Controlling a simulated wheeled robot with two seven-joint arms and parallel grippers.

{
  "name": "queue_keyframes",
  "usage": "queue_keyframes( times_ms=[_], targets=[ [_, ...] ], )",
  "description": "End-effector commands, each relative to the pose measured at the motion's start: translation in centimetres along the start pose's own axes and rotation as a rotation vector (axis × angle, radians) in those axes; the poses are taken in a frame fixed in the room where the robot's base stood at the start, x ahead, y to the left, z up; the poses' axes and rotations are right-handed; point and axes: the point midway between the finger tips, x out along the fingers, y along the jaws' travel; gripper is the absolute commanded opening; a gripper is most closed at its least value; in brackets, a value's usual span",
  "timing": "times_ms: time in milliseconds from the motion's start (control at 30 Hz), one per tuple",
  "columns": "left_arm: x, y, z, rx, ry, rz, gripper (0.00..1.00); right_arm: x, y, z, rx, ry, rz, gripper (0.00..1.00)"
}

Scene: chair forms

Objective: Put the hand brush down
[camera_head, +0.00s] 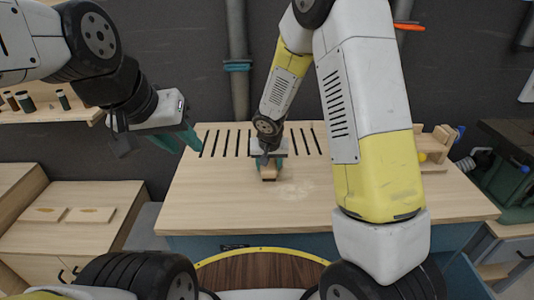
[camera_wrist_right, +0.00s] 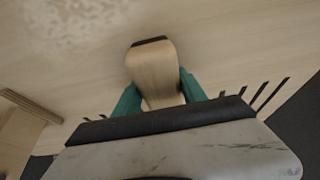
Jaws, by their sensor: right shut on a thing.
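The hand brush (camera_wrist_right: 152,72) has a pale wooden body with a dark strip at its far end. My right gripper (camera_wrist_right: 155,92) is shut on it, with a green finger on each side. In the head view the brush (camera_head: 268,174) shows as a small wooden block at my right gripper (camera_head: 268,164), over the middle of the workbench (camera_head: 220,205). I cannot tell whether the brush touches the bench top. My left gripper (camera_head: 182,140) hangs empty above the bench's left back corner; its finger gap is unclear.
The bench top is clear around the brush, with dark slots (camera_head: 225,142) along its back. A wooden rack (camera_head: 436,145) stands at the right back. Lower wooden cabinets (camera_head: 75,230) are at the left. A green and black machine (camera_head: 505,165) is at the right.

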Motion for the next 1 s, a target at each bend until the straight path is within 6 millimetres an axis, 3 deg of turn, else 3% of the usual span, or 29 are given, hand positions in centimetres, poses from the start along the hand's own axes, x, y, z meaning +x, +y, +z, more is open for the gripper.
queue_keyframes(
  times_ms=[33, 133, 767, 1000],
  targets=[
    [0.0, 0.0, 0.0, 0.0, 0.0, 0.0, 0.34, 0.1, 0.0, 0.1, -0.001, -0.001, 0.0, 0.51],
    [0.0, 0.0, 0.0, 0.0, 0.0, 0.0, 0.34, 0.1, 0.0, 0.1, 0.0, -0.001, 0.0, 0.7],
    [0.0, 0.0, 0.0, 0.0, 0.0, 0.0, 0.34, -0.2, 0.1, -0.1, 0.001, 0.0, 0.001, 0.71],
    [0.0, 0.0, 0.0, 0.0, 0.0, 0.0, 0.34, -4.2, 0.0, -0.2, 0.003, 0.004, -0.001, 0.71]
  ],
)
